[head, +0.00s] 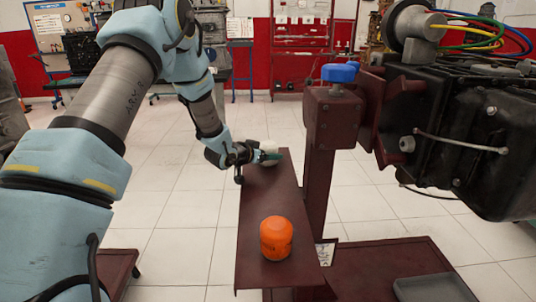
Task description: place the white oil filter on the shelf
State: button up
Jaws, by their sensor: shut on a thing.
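My gripper (254,155) is at the far end of the dark red shelf (262,195), shut on the white oil filter (268,146). The filter is small in the head view, white with a green part low on its side, and partly hidden by my gripper. It is over the shelf's far end. I cannot tell whether its base touches the shelf. The shelf is a long narrow plate beside the stand's upright post.
An orange filter (276,238) stands on the shelf's near end. The shelf's middle is clear. The red post (322,170) with a blue cap (340,73) and the black engine (455,130) are to the right. A grey tray (433,289) lies on the stand's base.

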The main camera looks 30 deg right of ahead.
jog(key=shift+f, duration=0.15)
jog(key=o, duration=1.4)
jog(key=shift+o, duration=0.2)
